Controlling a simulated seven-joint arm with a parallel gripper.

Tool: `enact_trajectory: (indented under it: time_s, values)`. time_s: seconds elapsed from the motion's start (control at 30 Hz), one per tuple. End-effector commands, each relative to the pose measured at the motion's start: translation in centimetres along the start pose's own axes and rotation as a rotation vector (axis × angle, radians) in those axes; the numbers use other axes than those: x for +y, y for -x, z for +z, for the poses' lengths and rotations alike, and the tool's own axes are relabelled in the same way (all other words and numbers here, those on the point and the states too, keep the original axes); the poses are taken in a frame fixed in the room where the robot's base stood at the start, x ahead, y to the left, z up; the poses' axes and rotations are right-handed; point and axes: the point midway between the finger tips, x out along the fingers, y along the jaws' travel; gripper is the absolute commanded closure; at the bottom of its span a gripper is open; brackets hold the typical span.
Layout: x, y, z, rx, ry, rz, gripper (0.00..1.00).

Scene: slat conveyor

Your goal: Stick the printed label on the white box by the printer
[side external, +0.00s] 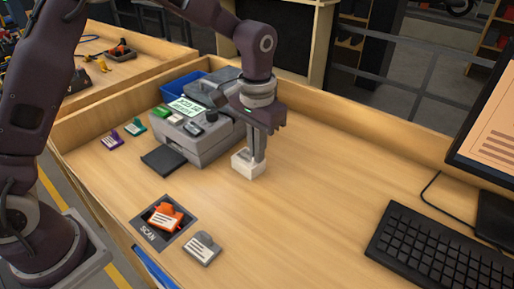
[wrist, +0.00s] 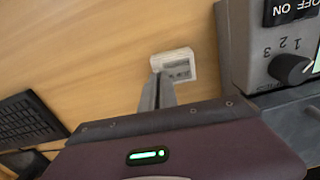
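The white box (side external: 247,166) stands on the wooden bench just right of the grey printer (side external: 200,148). In the wrist view the white box (wrist: 172,57) has a pale grey rectangle with darker marks on its top, which looks like a label (wrist: 180,69). My gripper (side external: 257,160) points down over the box, with its fingertips at or just above the box top. In the wrist view my gripper (wrist: 158,80) shows its fingers together at the box's edge. I cannot tell whether they touch it. No separate label is visible between the fingers.
The printer's knob (wrist: 292,69) is close beside the box. A keyboard (side external: 440,250) and monitor (side external: 495,130) stand at right. The bench middle is clear.

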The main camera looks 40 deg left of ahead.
Motion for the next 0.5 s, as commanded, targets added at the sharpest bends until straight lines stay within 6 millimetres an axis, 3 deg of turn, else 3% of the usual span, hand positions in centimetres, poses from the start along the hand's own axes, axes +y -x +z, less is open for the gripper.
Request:
enact_trajectory:
  time_s: [0.43,0.5]
  values:
    - [-0.03,-0.08,0.05,-0.002,0.0,-0.001,1.0]
    - [-0.04,-0.08,0.05,-0.003,0.0,-0.001,0.87]
